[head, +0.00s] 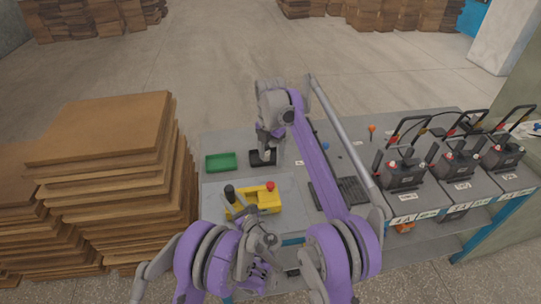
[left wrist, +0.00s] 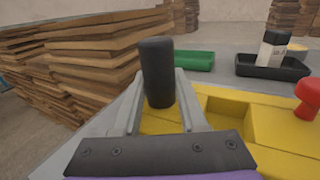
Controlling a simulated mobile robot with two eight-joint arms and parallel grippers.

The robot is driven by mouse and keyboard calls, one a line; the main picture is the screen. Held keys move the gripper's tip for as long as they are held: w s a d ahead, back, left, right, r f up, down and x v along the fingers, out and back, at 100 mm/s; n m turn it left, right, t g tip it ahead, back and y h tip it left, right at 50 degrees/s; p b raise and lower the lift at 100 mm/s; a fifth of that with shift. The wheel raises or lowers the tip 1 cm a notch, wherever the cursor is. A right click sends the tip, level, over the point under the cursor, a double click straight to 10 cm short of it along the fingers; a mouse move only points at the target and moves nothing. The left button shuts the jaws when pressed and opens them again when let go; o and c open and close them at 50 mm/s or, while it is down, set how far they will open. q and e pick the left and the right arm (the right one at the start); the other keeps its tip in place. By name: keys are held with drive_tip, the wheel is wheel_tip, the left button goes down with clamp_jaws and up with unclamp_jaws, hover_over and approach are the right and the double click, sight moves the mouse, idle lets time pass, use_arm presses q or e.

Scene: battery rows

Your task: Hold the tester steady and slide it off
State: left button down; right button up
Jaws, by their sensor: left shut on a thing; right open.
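The yellow tester (head: 264,200) with a red knob (head: 270,186) lies on a grey board on the table. A black upright post (head: 229,191) stands at its left end. My left gripper (head: 234,209) is shut on this post; in the left wrist view its fingers (left wrist: 163,105) sit on both sides of the post (left wrist: 157,70). The red knob (left wrist: 307,96) shows at the right there. My right gripper (head: 268,155) is open over the black tray (head: 257,163), apart from the tester. In the left wrist view a black-topped white item (left wrist: 272,50) stands in that tray (left wrist: 250,66).
A green tray (head: 221,169) is left of the black tray. Tall stacks of brown boards (head: 100,130) stand left of the table. Several dark devices with raised handles (head: 404,172) line the right side. A dark slatted mat (head: 352,190) lies mid-table, partly behind my right arm.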

idle(0.3)
use_arm(q)
drive_tip(key=shift+c, duration=1.9)
unclamp_jaws()
drive_tip(key=v, duration=1.2)
drive_tip(key=shift+a, duration=0.15)
